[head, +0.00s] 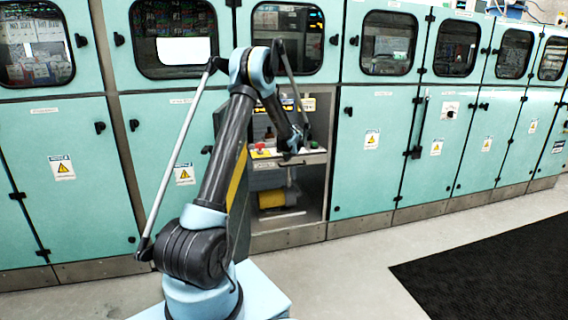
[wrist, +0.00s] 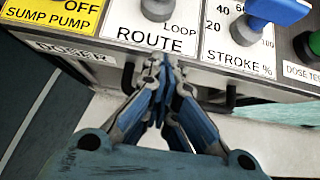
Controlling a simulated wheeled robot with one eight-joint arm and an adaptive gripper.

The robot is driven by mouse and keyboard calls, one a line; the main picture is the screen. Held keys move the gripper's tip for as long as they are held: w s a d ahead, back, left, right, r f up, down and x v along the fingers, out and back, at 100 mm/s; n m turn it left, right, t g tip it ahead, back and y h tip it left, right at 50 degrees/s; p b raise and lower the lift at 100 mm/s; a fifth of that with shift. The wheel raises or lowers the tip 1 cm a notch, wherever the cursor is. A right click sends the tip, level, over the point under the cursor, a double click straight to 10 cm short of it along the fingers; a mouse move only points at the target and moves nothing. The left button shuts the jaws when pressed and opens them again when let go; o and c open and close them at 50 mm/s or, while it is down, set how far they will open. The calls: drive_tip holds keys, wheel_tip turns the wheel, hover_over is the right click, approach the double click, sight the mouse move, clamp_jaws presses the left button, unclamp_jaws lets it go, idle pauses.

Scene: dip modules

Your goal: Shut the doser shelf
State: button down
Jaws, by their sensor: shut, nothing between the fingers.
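The doser shelf (head: 315,158) is a grey panel pulled out in an open bay of the teal cabinet row in the head view. In the wrist view its front edge (wrist: 72,54) carries a "DOSER" label, with knobs and yellow and white labels on top. Dark handle-like pieces (wrist: 128,78) show below the front edge on both sides of my gripper; what lies between is hidden. My gripper (wrist: 160,64) is shut and empty, its tips at the shelf's front edge; I cannot tell whether they touch. In the head view my gripper (head: 291,152) is small beside the shelf.
Below the shelf, the bay holds a yellow cylinder-shaped unit (head: 278,197). An open door with a yellow stripe (head: 237,180) stands at the bay's left, partly behind my arm. Closed teal doors (head: 370,150) flank the bay. A black mat (head: 490,265) lies on clear floor at right.

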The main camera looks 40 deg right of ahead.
drive_tip(key=w+d, duration=0.2)
drive_tip(key=w, duration=0.2)
drive_tip(key=w+d, duration=0.1)
drive_tip(key=w, duration=0.3)
drive_tip(key=w+d, duration=0.2)
drive_tip(key=w, duration=0.3)
drive_tip(key=shift+d, duration=0.35)
drive_tip(key=s, duration=0.1)
drive_tip(key=s+a, duration=0.1)
drive_tip(key=s, duration=0.2)
drive_tip(key=shift+s+a+r, duration=0.1)
drive_tip(key=shift+s+a, duration=0.1)
drive_tip(key=shift+a, duration=0.15)
drive_tip(key=v, duration=0.9)
drive_tip(key=shift+r, duration=0.2)
drive_tip(key=shift+s, duration=0.1)
